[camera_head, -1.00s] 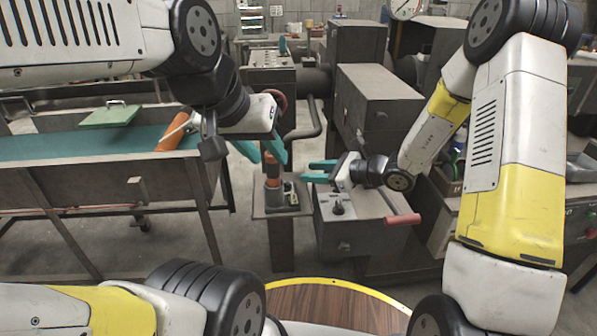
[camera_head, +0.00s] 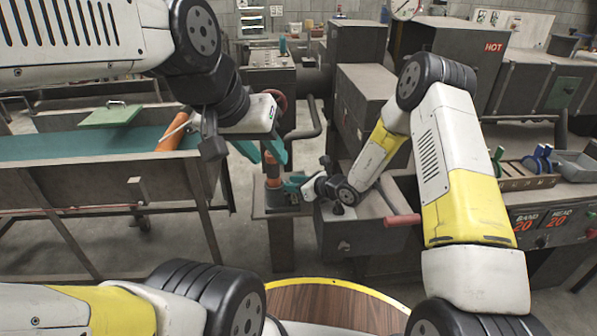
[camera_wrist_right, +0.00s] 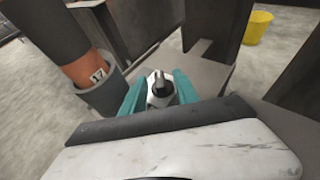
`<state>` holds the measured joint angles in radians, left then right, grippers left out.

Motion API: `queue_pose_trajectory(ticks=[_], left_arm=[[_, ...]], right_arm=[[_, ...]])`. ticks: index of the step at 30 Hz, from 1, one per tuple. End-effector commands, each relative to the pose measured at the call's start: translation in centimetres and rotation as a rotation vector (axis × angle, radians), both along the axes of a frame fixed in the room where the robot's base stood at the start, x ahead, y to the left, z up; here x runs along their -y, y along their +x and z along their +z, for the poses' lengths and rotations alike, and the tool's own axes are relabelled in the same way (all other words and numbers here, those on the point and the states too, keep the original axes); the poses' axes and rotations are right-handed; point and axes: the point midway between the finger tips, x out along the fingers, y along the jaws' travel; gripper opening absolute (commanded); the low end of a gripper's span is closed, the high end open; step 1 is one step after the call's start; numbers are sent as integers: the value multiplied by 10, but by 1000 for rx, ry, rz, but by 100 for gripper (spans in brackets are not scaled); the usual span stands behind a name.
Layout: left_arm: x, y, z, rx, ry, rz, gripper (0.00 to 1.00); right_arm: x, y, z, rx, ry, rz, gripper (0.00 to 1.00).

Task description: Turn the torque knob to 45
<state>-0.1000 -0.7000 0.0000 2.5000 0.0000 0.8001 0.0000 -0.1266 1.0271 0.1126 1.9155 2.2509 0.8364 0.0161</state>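The torque knob (camera_wrist_right: 159,78) shows in the right wrist view as a small dark knob on a white base (camera_wrist_right: 160,98). In the head view it is largely hidden by my right gripper (camera_head: 296,184). My right gripper's teal fingers (camera_wrist_right: 160,88) lie on both sides of the knob, apart, with a visible gap; contact cannot be told. My left gripper (camera_head: 267,156) is open, its teal fingers at the top of an orange tube (camera_head: 272,168). The tube stands in a dark grey cup (camera_wrist_right: 103,96) on the small stand and bears a label "17".
The dark stand (camera_head: 283,243) holds the cup and the knob. Right of it is a dark machine box (camera_head: 345,238) with a red handle (camera_head: 403,220). A conveyor with a teal belt (camera_head: 70,143) lies left. A yellow bucket (camera_wrist_right: 258,27) stands on the floor.

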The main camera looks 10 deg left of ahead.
Motion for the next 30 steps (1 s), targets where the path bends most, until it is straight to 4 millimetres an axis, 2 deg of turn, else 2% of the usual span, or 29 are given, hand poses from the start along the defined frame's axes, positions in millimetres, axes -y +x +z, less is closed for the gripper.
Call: queue_pose_trajectory(ticks=[4, 12, 14, 18, 25, 30], left_arm=[[0, 0, 0, 0, 0, 0, 36], [0, 0, 0, 0, 0, 0, 36], [0, 0, 0, 0, 0, 0, 36], [0, 0, 0, 0, 0, 0, 36], [0, 0, 0, 0, 0, 0, 36], [0, 0, 0, 0, 0, 0, 36]], right_arm=[[-8, 4, -3, 0, 1, 2, 36], [-8, 4, -4, 0, 0, 1, 36], [-8, 4, -4, 0, 0, 1, 27], [-8, 4, -4, 0, 0, 1, 0], [-8, 4, -4, -1, 1, -4, 0], [-11, 2, -4, -4, 4, -68, 0]])
